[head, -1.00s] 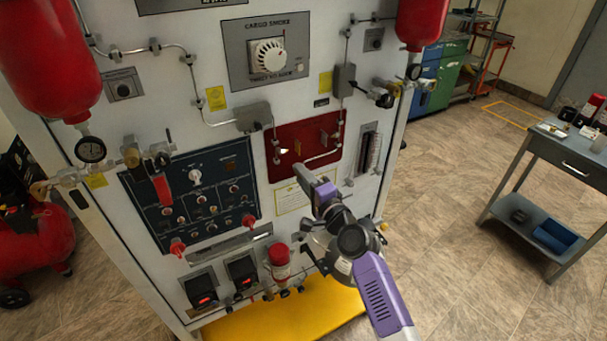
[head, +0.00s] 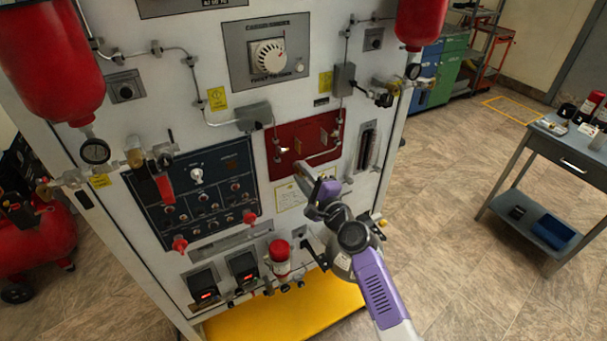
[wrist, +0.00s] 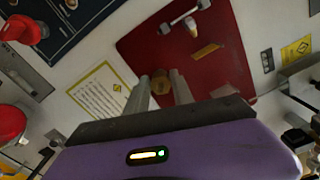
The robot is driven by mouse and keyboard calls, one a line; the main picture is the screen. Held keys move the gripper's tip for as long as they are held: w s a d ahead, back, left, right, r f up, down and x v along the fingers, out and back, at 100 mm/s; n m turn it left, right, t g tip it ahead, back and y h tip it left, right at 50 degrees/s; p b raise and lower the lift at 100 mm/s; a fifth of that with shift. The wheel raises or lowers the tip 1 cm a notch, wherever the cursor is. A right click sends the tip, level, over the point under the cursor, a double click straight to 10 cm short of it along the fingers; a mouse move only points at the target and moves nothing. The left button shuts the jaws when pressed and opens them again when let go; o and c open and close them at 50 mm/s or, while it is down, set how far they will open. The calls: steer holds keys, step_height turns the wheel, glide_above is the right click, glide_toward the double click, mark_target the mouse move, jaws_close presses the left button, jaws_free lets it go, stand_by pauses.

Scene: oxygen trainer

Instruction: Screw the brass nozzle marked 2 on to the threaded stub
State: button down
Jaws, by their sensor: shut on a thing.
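My gripper (head: 300,184) is in front of the white panel, just below the red plate (head: 290,164) in the head view. In the wrist view its two grey fingers (wrist: 162,88) are shut on a small brass piece (wrist: 160,81), which I take for the nozzle; its mark cannot be read. The fingers hide part of it, and the red plate (wrist: 225,75) lies behind it. A pipe with fittings (wrist: 166,28) and a brass-coloured tag (wrist: 206,52) show on the plate. I cannot make out the threaded stub clearly.
A dark switch panel (head: 190,200) with red knobs is to the left of the gripper. A grey side table (head: 540,150) with several items is at the far right. Open floor lies between.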

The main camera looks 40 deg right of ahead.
steer(key=c, duration=1.1)
jaws_free()
steer(key=shift+s, duration=0.1)
steer(key=shift+v, duration=1.85)
steer(key=n+b, duration=0.1)
steer(key=n, duration=0.1)
steer(key=shift+f+n+b, duration=0.2)
steer(key=shift+n+b, duration=0.1)
steer(key=shift+b, duration=0.05)
steer(key=shift+r+n, duration=0.15)
steer(key=shift+n, duration=0.35)
